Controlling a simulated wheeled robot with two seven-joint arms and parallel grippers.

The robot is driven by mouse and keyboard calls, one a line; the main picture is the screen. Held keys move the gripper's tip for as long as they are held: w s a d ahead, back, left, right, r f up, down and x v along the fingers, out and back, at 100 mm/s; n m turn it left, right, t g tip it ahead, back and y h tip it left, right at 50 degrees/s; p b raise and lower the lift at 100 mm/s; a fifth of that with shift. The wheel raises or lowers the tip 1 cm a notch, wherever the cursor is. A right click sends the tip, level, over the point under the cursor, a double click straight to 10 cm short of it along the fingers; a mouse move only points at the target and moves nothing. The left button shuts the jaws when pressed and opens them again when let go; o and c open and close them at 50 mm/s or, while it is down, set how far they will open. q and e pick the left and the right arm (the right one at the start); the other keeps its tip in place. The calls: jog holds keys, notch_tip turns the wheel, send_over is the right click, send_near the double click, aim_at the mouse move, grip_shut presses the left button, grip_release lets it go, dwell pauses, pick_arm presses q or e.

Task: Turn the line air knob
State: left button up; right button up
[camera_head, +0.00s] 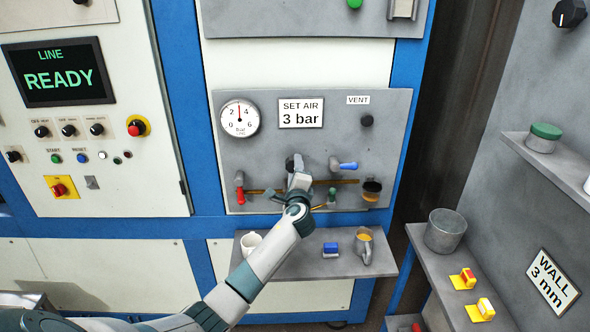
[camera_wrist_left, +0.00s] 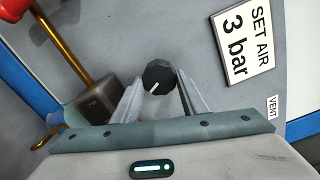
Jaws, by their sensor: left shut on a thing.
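The line air knob (camera_wrist_left: 158,75) is black with a white pointer mark and sits on the grey panel (camera_head: 260,165). In the left wrist view it lies between the two fingers of my left gripper (camera_head: 295,168), which is shut on it. In the head view my gripper hides most of the knob. The round gauge (camera_head: 239,118) has its needle pointing nearly straight up, close to 3. The sign (camera_head: 301,113) beside it reads SET AIR 3 bar. My right gripper is not in view.
A red-handled valve (camera_head: 240,190) and a blue-handled valve (camera_head: 345,166) flank the gripper. The black VENT knob (camera_head: 367,121) is up and right.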

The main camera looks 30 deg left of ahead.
pick_arm(q)
jog(key=o, duration=1)
jog(key=shift+o, duration=0.2)
jog(key=shift+s+d, duration=0.1)
jog(key=b+v, duration=0.5)
jog(key=v, duration=1.2)
jog(key=shift+s+d+f, duration=0.1)
jog(key=shift+d+f, duration=0.05)
